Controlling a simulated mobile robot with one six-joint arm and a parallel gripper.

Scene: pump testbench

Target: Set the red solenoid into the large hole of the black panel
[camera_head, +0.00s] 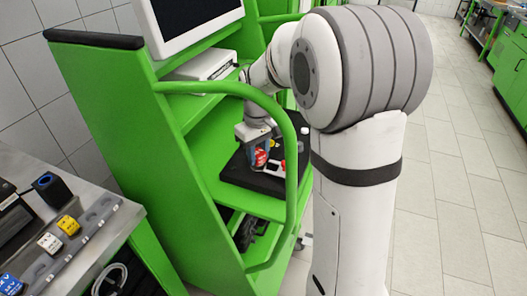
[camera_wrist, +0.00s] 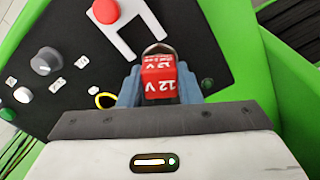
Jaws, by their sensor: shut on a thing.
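The red solenoid (camera_wrist: 160,82), marked "12 V", sits between the blue-grey fingers of my gripper (camera_wrist: 158,88) in the wrist view. My gripper is shut on it. In the head view the solenoid (camera_head: 261,157) shows low over the black panel (camera_head: 237,172), which lies on the green bench. The panel (camera_wrist: 65,25) also fills much of the wrist view. A round metallic rim shows just beyond the solenoid; I cannot tell whether it belongs to the solenoid or the panel. The large hole is not clearly visible, and I cannot tell whether the solenoid touches the panel.
The panel carries a red button (camera_wrist: 105,11), a grey knob (camera_wrist: 47,61), a yellow-ringed round part (camera_wrist: 105,99) and a white bracket-shaped piece (camera_wrist: 133,28). A green curved rail (camera_head: 289,160) stands in front of the bench. A side table (camera_head: 95,215) with coloured blocks is at left.

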